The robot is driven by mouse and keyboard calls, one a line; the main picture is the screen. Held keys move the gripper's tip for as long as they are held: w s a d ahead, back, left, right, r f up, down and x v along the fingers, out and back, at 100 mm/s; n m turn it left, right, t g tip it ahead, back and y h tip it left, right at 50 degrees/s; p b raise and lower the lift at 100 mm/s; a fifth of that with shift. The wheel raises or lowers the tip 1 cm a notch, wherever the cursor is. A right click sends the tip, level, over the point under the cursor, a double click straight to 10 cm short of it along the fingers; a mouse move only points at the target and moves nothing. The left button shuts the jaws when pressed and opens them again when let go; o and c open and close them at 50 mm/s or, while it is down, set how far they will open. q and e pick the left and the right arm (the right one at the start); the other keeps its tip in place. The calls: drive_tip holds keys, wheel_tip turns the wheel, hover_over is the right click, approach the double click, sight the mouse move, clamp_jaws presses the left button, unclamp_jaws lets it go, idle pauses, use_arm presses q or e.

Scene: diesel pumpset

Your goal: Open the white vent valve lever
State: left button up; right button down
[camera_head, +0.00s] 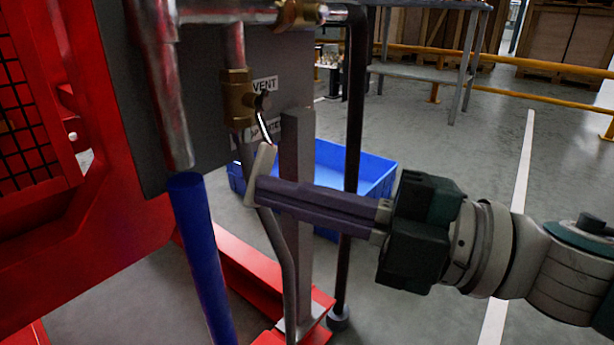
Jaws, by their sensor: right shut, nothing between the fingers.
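The brass vent valve (236,98) sits on a vertical pipe beside a "VENT" label. Its thin white lever (265,130) slants down and slightly right from a dark pivot knob. My right gripper (262,176) reaches in from the right. Its fingers are shut and empty, with the pale fingertip just under the lever's lower end. I cannot tell whether fingertip and lever touch. The fingers hide part of the pipe below the valve. My left gripper is not in view.
A grey post (297,135) stands right behind my fingers, and a dark vertical pipe (354,110) is further right. A blue crate (375,170) is on the floor behind. A blue hose (200,255) and red frame (90,230) are at left. Open floor lies at right.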

drive_tip(key=shift+w+d+f+n+h+b, duration=0.15)
drive_tip(key=shift+w+d+f+n+h, duration=0.2)
drive_tip(key=shift+n, duration=0.4)
drive_tip(key=shift+w+d+f+n+h+b, duration=0.15)
drive_tip(key=shift+w+f+n+h, duration=0.25)
drive_tip(key=shift+n, duration=0.35)
idle(5.2)
drive_tip(key=shift+r, duration=0.1)
idle(0.5)
